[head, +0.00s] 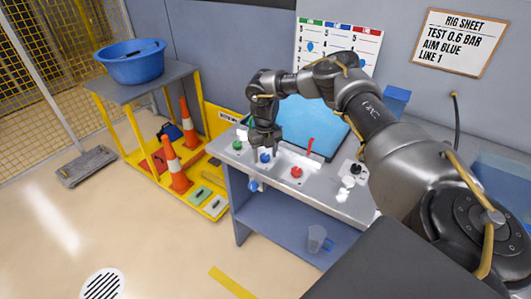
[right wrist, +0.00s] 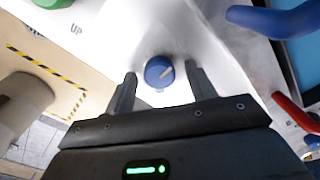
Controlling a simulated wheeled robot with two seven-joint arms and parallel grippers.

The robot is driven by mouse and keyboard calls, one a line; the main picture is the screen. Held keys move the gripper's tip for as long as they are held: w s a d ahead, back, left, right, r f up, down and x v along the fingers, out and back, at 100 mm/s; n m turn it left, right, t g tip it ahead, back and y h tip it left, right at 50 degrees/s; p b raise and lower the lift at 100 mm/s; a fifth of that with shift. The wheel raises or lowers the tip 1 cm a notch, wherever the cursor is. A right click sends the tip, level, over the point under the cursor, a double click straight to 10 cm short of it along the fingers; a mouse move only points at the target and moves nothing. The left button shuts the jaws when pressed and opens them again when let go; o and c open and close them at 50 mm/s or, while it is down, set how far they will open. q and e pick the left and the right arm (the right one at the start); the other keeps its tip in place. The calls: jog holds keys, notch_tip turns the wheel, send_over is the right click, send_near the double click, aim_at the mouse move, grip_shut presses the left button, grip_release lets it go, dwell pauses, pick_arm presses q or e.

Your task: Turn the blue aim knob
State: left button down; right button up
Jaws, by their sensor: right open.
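The blue aim knob (head: 265,157) is a round knob on the sloped pale front panel of the bench, between a green knob (head: 237,145) and a red knob (head: 296,171). My right gripper (head: 264,148) is just above the blue knob, pointing down. Its jaws (right wrist: 160,80) are open and empty, with one finger on each side of the knob in the picture. I cannot tell whether they touch it. My left gripper is out of view.
A red lever (head: 309,147) stands behind the knobs; in the wrist view a red handle (right wrist: 296,112) and a blue handle (right wrist: 275,19) are at the right. A black knob (head: 355,169) is farther right. A clear jug (head: 317,239) stands on the lower shelf.

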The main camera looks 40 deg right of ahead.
jog(key=shift+d, duration=0.1)
jog(key=c, duration=1)
jog(key=shift+r+n+p, duration=0.1)
jog(key=shift+n+p, duration=0.3)
jog(key=shift+n, duration=0.7)
jog(key=n, duration=0.2)
jog(key=shift+n, duration=0.3)
jog(key=n, duration=0.3)
jog(key=shift+n+p, duration=0.3)
jog(key=shift+p, duration=0.1)
jog(key=shift+w+n, duration=0.1)
jog(key=shift+n, duration=1.5)
